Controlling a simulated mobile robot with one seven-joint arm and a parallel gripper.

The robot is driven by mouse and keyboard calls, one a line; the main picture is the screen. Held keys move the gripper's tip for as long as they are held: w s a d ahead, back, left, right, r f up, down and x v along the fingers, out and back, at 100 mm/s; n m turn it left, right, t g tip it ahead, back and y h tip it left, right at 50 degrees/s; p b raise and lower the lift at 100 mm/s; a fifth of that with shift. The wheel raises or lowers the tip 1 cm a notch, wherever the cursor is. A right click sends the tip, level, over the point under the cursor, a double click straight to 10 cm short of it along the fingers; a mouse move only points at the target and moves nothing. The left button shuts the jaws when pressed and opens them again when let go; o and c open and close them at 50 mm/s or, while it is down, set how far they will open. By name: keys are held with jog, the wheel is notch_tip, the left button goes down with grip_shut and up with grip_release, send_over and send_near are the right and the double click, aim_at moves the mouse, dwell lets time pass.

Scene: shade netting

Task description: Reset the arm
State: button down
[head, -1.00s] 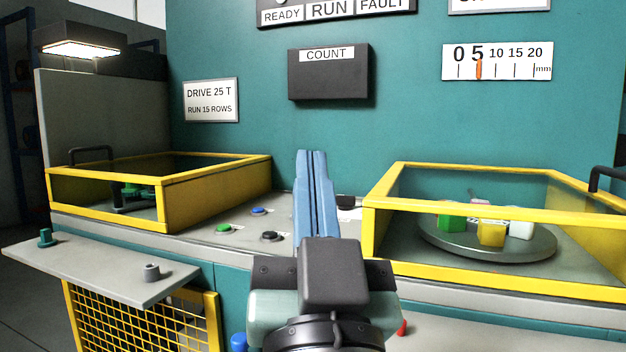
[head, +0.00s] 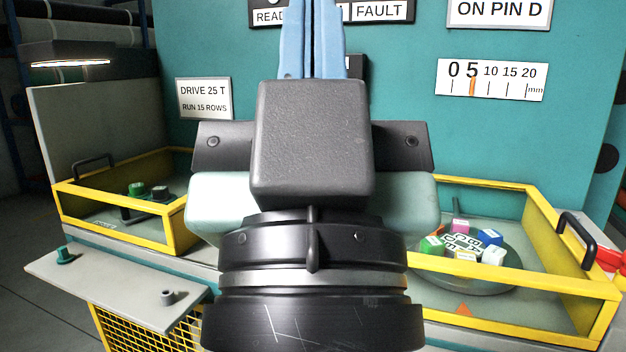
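My gripper (head: 313,30) rises large in the middle of the head view, its two blue fingers pointing up side by side. The fingers lie together with only a thin dark line between them, and I see nothing held. The tips reach the top edge of the picture. My gripper's dark body hides the middle of the machine, including most of the count box (head: 356,68) and the buttons on the deck.
A yellow-framed guard (head: 570,285) at right surrounds a round turntable (head: 505,276) with several coloured blocks. Another yellow-framed guard (head: 120,229) at left holds green and dark knobs. A grey shelf (head: 120,285) with two small pegs juts out at front left.

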notch_tip(320, 180, up, 18)
jog(key=p, duration=1.5)
jog(key=shift+f, duration=0.2)
jog(key=c, duration=1.6)
grip_release()
